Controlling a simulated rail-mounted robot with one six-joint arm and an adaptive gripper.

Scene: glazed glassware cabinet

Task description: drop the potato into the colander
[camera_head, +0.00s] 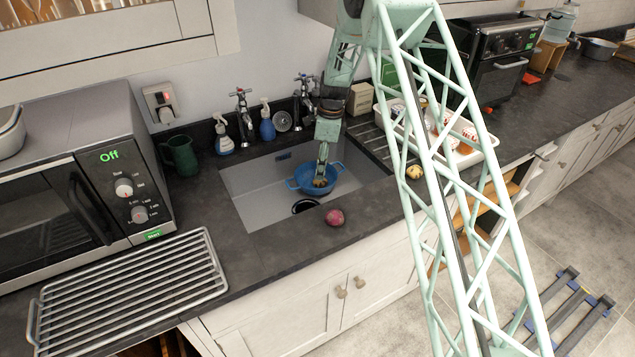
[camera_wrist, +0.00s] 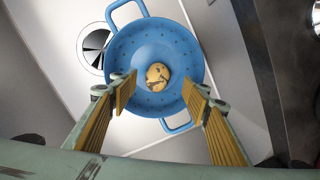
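The blue colander (camera_head: 299,184) with two loop handles stands in the sink. In the wrist view the colander (camera_wrist: 133,45) fills the upper middle. The potato (camera_wrist: 158,76), tan with dark patches, lies inside the colander near the middle of its bowl. My gripper (camera_wrist: 163,88) is open, its two yellow-padded fingers spread wide over the near part of the colander with nothing between them. In the head view my gripper (camera_head: 321,178) reaches down into the sink over the colander and partly hides the potato.
A reddish round item (camera_head: 335,217) lies on the counter's front edge. A wire rack (camera_head: 130,290) and microwave (camera_head: 75,180) are at left. Soap bottles, faucets and a green mug (camera_head: 182,155) stand behind the sink (camera_head: 262,205). A white tray (camera_head: 470,157) holds items at right.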

